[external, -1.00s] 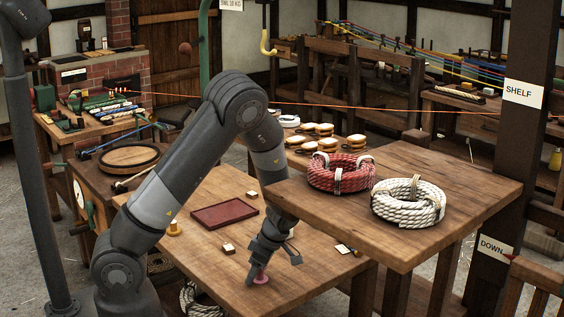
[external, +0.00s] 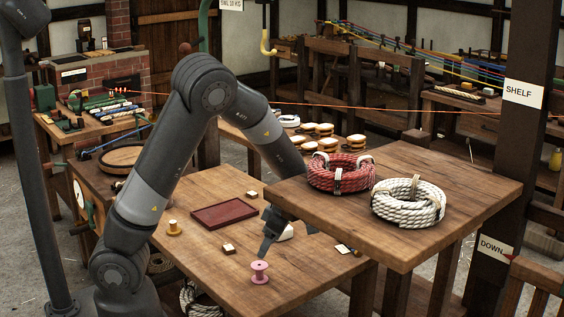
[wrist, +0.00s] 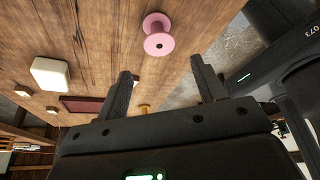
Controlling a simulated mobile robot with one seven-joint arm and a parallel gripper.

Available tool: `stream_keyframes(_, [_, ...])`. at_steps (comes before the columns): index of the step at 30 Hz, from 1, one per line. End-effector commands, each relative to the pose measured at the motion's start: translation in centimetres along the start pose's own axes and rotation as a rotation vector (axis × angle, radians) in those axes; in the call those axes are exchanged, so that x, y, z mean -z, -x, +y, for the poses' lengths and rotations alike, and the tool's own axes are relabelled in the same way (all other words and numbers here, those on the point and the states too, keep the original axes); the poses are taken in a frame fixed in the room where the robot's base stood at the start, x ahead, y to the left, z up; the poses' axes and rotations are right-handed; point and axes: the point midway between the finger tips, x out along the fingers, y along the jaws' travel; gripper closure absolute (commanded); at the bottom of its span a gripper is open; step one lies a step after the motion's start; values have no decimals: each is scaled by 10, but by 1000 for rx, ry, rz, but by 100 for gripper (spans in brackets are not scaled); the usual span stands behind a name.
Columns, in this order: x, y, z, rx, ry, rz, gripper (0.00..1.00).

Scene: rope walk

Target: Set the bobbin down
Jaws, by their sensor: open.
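A pink bobbin (external: 259,271) stands upright on the wooden table (external: 200,260) near its front edge. It also shows in the wrist view (wrist: 158,36), beyond my fingertips and clear of them. My gripper (external: 270,240) is open and empty, just above and behind the bobbin in the external view. Its two fingers show spread apart in the wrist view (wrist: 160,75). Part of my gripper is hidden behind the raised shelf in the external view.
A dark red tray (external: 224,213) lies on the table, with a yellow bobbin (external: 174,228) and small blocks (external: 229,248) around it. A white block (external: 286,232) is beside my gripper. A raised wooden shelf (external: 330,220) bears red and white rope coils.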

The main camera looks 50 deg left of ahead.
Motion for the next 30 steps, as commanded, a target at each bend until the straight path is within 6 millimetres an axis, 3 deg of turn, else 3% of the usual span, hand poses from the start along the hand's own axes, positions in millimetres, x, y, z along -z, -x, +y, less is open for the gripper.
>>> stream_keyframes(6, [2, 18, -1, 2, -23, -15, 36])
stream_keyframes(10, [11, 32, -8, 6, -143, -80, 36])
stream_keyframes(21, [62, 98, -47, -173, -779, -336, 36])
stream_keyframes(30, [110, 145, -88, -492, -1282, -350, 36])
